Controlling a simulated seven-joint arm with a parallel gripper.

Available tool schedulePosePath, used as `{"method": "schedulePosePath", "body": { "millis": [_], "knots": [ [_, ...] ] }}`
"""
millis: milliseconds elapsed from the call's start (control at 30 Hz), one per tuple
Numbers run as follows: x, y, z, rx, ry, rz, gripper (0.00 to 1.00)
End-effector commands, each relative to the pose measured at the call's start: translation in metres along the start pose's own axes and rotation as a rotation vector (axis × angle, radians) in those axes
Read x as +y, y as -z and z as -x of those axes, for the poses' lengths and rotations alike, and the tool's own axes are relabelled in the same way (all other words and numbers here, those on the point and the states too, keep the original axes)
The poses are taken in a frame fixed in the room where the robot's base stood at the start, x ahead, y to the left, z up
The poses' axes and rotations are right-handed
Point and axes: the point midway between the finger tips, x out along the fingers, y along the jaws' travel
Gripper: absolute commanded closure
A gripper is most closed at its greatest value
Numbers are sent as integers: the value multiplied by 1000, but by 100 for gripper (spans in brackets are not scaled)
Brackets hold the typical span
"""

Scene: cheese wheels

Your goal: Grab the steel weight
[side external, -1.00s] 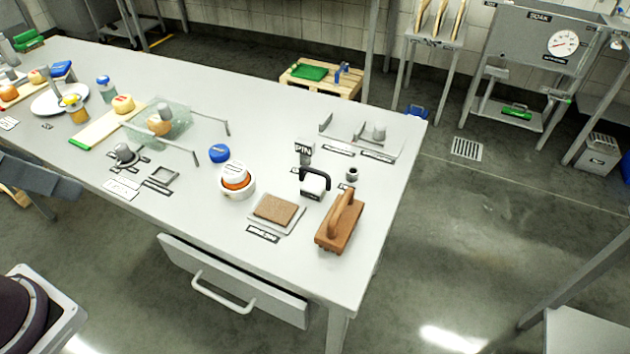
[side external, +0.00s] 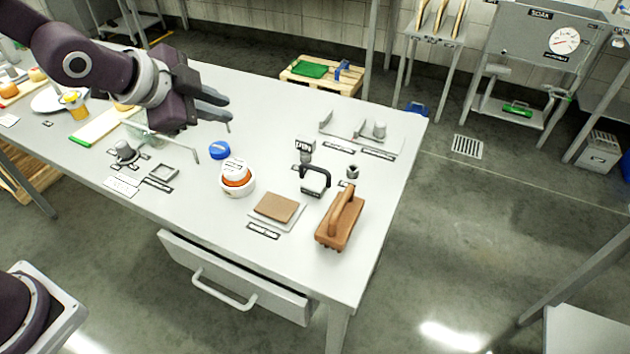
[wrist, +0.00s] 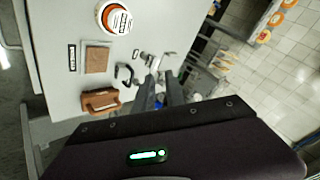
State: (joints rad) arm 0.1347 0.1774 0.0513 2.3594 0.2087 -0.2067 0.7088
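I cannot tell for certain which piece is the steel weight. A grey knobbed metal piece (side external: 124,150) sits at the left beside a square frame. My gripper (side external: 230,108) is above the table's back middle, over the clear bin, apart from all three. Its two fingers are spread and nothing shows between them; the fingers also show in the wrist view (wrist: 161,90).
A white tub with an orange band (side external: 236,180), a blue lid (side external: 219,149), a brown pad on a plate (side external: 275,207), a black-handled tool (side external: 315,182) and a wooden float (side external: 340,222) stand on the table. The drawer (side external: 235,280) juts out in front. My arm covers the clear bin (side external: 150,138) partly.

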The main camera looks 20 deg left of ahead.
Motion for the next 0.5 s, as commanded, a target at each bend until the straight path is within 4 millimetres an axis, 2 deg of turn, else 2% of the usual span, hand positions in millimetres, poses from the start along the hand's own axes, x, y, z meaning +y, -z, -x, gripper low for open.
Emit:
{"method": "schedulePosePath", "body": {
  "millis": [33,100,200,333,500],
  "knots": [
    [15,6,-38,45,-12,-129,84],
    [36,18,-80,137,0,-310,84],
    [69,27,-120,251,25,-499,84],
    [97,31,-142,342,55,-626,84],
    [104,38,-158,368,68,-656,84]
  ]
}}
